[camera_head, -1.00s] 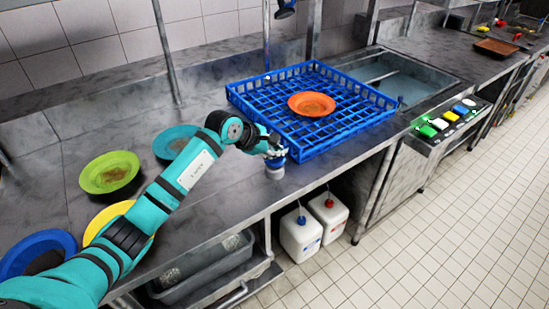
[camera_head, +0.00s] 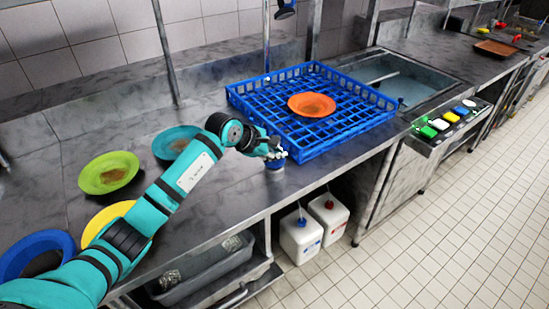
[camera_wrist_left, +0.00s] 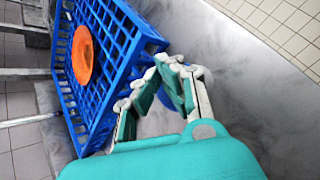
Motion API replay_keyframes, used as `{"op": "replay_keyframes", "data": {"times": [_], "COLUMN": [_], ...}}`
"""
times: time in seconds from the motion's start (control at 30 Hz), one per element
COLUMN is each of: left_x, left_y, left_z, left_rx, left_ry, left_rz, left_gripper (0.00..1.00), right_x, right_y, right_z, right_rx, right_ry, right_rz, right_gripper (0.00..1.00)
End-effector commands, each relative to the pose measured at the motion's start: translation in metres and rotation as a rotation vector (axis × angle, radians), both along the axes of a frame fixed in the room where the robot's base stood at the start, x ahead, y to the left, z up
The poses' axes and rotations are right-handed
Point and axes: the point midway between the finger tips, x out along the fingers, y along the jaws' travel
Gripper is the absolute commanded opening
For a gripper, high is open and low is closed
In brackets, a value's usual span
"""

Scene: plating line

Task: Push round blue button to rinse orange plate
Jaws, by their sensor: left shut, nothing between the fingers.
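The orange plate (camera_head: 312,105) lies in the blue rack (camera_head: 345,134) on the counter. It also shows in the wrist view (camera_wrist_left: 82,54). My left gripper (camera_head: 278,153) is shut and empty, beside the rack's near left corner. Its fingers (camera_wrist_left: 172,66) come together at their tips in the wrist view. A small blue round thing (camera_head: 274,163) on a pale base stands on the counter right under the gripper. It shows partly behind the fingers in the wrist view (camera_wrist_left: 174,91); I cannot tell whether they touch it. My right gripper is out of view.
A green plate (camera_head: 108,173), a teal plate (camera_head: 172,143), a yellow plate (camera_head: 104,219) and a blue plate (camera_head: 36,250) lie at left. White jugs (camera_head: 300,235) stand below.

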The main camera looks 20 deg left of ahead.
Motion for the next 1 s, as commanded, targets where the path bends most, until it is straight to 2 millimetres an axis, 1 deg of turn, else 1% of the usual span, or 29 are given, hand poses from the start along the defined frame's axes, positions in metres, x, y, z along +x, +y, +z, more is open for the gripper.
{"op": "replay_keyframes", "data": {"times": [0.63, 1.0], "left_x": [-0.0003, -0.0005], "left_y": [0.0007, 0.0008], "left_z": [-0.0100, -0.0073], "left_rx": [0.002, 0.002], "left_ry": [0.003, 0.003], "left_rz": [0.001, 0.001], "left_gripper": [0.00, 0.00], "right_x": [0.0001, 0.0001], "right_y": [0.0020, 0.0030], "right_z": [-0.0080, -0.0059], "right_rx": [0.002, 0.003], "right_ry": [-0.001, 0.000], "right_rz": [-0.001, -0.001], "right_gripper": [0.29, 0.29]}}
